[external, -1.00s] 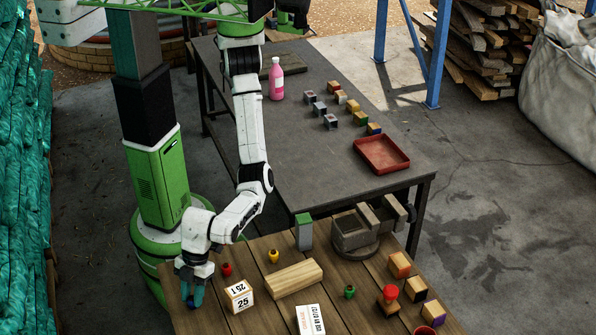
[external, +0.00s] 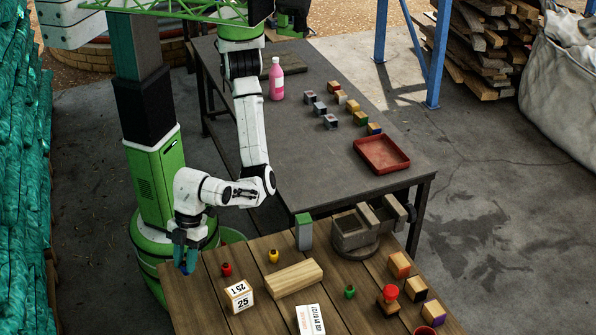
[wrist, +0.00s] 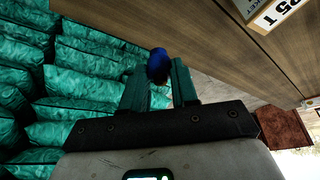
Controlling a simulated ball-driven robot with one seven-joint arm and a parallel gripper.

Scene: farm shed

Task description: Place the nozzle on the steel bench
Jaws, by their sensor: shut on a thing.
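My gripper (external: 187,258) is shut on a small blue nozzle (external: 183,268) and holds it above the left corner of the wooden table. The blue nozzle (wrist: 158,66) also shows in the wrist view, its rounded end sticking out between the teal fingers (wrist: 159,84); the rest of it is hidden. The steel bench (external: 300,150) is the long dark grey table behind, to the right of my arm. Its middle and near left parts are bare.
On the steel bench stand a pink bottle (external: 276,79), several small blocks (external: 331,121) and a red tray (external: 382,154). The wooden table (external: 250,315) holds red (external: 226,269), yellow (external: 273,256) and green (external: 349,291) small pieces, a wood block (external: 294,279) and a grey vise (external: 355,230).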

